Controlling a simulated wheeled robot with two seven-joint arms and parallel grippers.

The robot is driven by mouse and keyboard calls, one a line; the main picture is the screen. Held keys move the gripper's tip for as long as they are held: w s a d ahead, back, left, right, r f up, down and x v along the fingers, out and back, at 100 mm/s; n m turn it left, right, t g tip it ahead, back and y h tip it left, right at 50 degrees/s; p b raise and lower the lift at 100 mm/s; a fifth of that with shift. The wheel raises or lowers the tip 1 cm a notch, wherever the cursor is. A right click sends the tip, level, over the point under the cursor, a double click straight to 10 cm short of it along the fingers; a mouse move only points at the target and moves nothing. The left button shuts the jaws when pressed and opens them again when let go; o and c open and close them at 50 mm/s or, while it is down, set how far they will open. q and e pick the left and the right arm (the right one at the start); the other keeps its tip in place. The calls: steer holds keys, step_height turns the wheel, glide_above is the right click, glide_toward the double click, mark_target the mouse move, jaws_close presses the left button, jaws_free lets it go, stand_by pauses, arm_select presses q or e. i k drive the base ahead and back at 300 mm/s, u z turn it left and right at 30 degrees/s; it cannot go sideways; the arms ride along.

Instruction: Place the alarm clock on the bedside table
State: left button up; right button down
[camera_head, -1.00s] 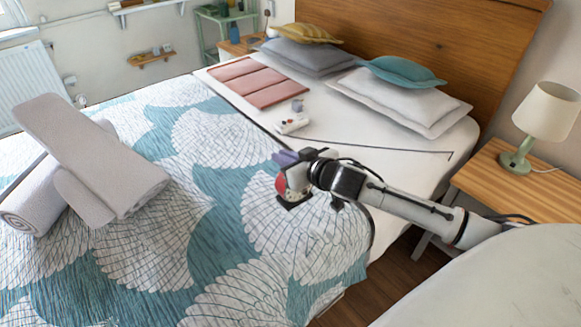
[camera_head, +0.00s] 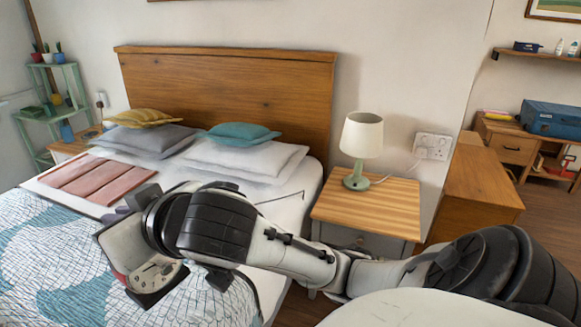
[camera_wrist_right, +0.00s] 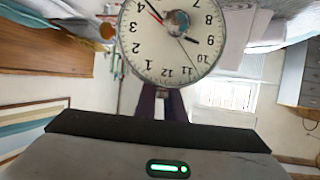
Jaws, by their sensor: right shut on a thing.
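The alarm clock has a round white face with black numbers and shows large at the top of the right wrist view (camera_wrist_right: 172,45), appearing upside down there. In the head view, part of the clock (camera_head: 158,272) shows at my right gripper (camera_head: 142,268), at lower left above the bed. My right gripper is shut on the clock, with its fingers partly hidden. The bedside table (camera_head: 390,203) has a striped wooden top and grey drawer front and stands right of the bed, beyond my right forearm. My left gripper is out of view.
A green lamp with a white shade (camera_head: 362,137) stands at the back left of the bedside table. The table's front and right top are clear. The bed (camera_head: 40,235) lies left; a wooden cabinet (camera_head: 475,195) stands right of the table.

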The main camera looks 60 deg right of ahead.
mark_target(375, 216)
steer(key=z, duration=0.25)
steer(key=k, duration=0.35)
steer(key=z, duration=1.7)
steer(key=i, duration=1.9)
steer(key=z, duration=0.15)
